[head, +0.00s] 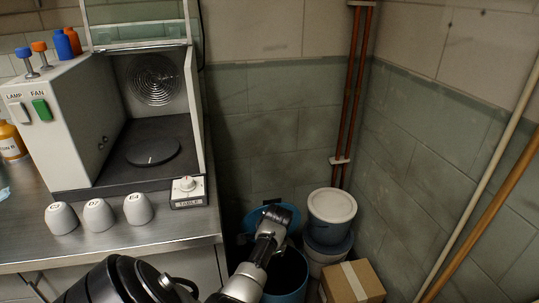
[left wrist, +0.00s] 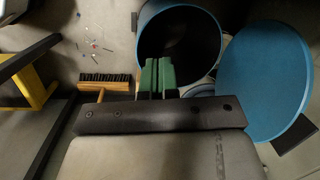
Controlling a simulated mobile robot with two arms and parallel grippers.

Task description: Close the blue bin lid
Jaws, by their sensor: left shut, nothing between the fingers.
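The blue bin (head: 286,284) stands on the floor right of the bench, with its open mouth and dark inside showing. Its round blue lid (head: 256,216) is raised behind the bin, partly covered by my left arm. In the left wrist view the bin (left wrist: 147,22) is at top centre and the lid (left wrist: 263,80) is a broad blue disc on the right. My left gripper (left wrist: 157,72) shows green fingers shut together with nothing between them, near the bin's rim and left of the lid. I cannot tell if they touch the rim. My right gripper is not in view.
A white-lidded bucket (head: 332,206) and a cardboard box (head: 352,283) stand right of the bin. The steel bench (head: 180,228) with three cups is on the left. A brush (left wrist: 104,84) and scattered bits lie on the floor. A yellow-black frame (left wrist: 40,88) is at left.

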